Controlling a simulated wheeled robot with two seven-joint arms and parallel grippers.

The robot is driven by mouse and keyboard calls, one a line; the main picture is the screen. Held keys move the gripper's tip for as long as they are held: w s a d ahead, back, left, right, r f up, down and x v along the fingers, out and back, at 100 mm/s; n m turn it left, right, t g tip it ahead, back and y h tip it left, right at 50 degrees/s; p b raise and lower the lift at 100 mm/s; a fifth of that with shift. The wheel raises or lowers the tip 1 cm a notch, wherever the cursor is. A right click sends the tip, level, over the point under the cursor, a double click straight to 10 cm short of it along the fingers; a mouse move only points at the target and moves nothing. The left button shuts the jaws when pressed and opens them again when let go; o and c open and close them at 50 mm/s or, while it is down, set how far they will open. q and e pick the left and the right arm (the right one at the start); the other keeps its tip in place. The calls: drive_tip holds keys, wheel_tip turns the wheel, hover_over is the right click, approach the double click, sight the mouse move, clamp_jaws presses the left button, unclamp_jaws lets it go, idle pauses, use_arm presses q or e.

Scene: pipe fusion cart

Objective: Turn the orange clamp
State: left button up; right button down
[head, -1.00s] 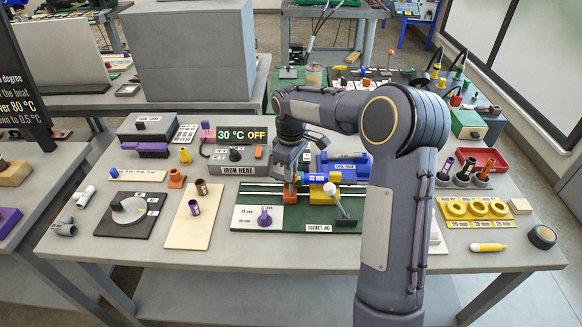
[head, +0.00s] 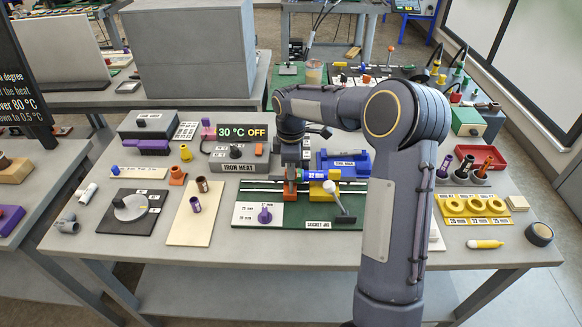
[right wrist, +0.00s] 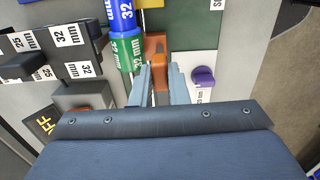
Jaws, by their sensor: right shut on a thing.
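The orange clamp (head: 290,193) stands at the left part of the green socket jig (head: 300,215). In the right wrist view the clamp (right wrist: 155,46) shows just past my fingertips. My right gripper (head: 291,176) points down over it, its fingers (right wrist: 160,80) closed on the clamp's upper part, which they partly hide. A blue fitting marked 32 mm (head: 314,176) lies in the jig right of the clamp. In the wrist view a green piece marked 32 mm (right wrist: 130,56) sits beside the fingers, against the blue fitting (right wrist: 122,16). My left gripper is not in view.
A grey lever (head: 342,203) stands at the jig's right, near a yellow block (head: 316,191). A purple knob (head: 265,215) is on the white plate at left. The iron heater (head: 238,155) and blue tool rack (head: 343,162) stand behind. My right forearm covers the table's right middle.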

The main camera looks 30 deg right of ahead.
drive_tip(key=c, duration=1.4)
unclamp_jaws()
wheel_tip(320, 180, up, 8)
drive_tip(key=shift+f+b, duration=0.25)
drive_tip(key=shift+b, duration=0.1)
drive_tip(key=shift+r, duration=0.2)
